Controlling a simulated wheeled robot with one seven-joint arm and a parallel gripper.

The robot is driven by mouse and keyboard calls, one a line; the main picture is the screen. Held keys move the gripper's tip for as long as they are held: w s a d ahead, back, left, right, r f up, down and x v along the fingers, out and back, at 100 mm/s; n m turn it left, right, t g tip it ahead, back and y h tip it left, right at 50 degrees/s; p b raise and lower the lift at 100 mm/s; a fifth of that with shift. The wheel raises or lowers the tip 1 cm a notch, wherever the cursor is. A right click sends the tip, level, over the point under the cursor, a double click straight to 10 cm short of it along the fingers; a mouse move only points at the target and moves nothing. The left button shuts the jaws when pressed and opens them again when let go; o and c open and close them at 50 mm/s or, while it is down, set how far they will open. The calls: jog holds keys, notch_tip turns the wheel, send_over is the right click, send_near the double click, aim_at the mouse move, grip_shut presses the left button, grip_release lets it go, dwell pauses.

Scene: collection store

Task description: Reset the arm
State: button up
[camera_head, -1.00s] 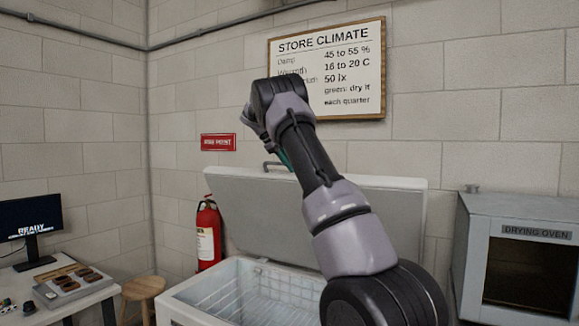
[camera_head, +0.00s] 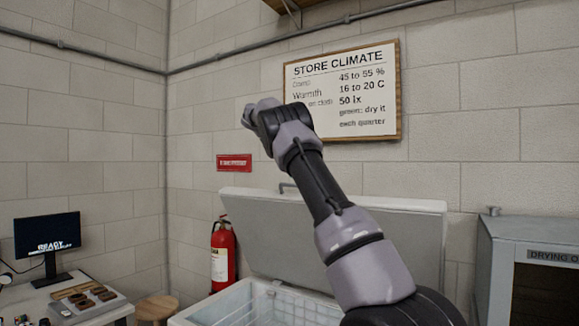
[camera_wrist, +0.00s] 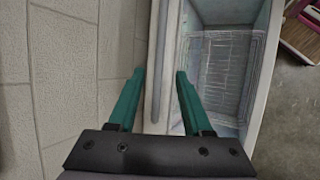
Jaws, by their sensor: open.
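My arm rises from the lower right of the head view, its upper end in front of the wall by the climate sign. My gripper (camera_wrist: 160,78) shows in the wrist view with two green fingers spread apart and nothing between them. It is open and empty. Below it in that view are the edge of the raised lid and the open chest freezer (camera_wrist: 222,60). In the head view the gripper's fingers cannot be made out behind the arm's end.
The chest freezer's raised lid (camera_head: 405,240) stands behind my arm. A drying oven (camera_head: 545,290) is at the right. A fire extinguisher (camera_head: 222,255), a stool (camera_head: 156,306) and a desk with a monitor (camera_head: 47,236) are at the left. The STORE CLIMATE sign (camera_head: 345,90) hangs on the wall.

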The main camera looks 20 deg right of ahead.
jog(key=shift+a+r, duration=0.45)
jog(key=shift+r, duration=0.15)
jog(key=s+a+r+m+t+y, duration=0.1)
jog(key=s+m+t+y, duration=0.15)
jog(key=s, duration=0.75)
jog(key=s+a+r+m+t+y, duration=0.1)
jog(key=s+a+r+y, duration=0.15)
jog(key=s, duration=0.65)
jog(key=s+a+f+m+t+y, duration=0.1)
jog(key=s+a+f, duration=0.3)
jog(key=s, duration=0.4)
jog(key=s+a+f+m+t+y, duration=0.1)
jog(key=s+a+f+m+y, duration=0.1)
jog(key=s, duration=0.6)
jog(key=s+a+f+m+t+y, duration=0.1)
jog(key=s+a+f+m+t, duration=0.1)
jog(key=s+a+f, duration=0.4)
jog(key=shift+s+f+m+y, duration=0.3)
jog(key=shift+s+m, duration=0.55)
jog(key=shift+s, duration=0.2)
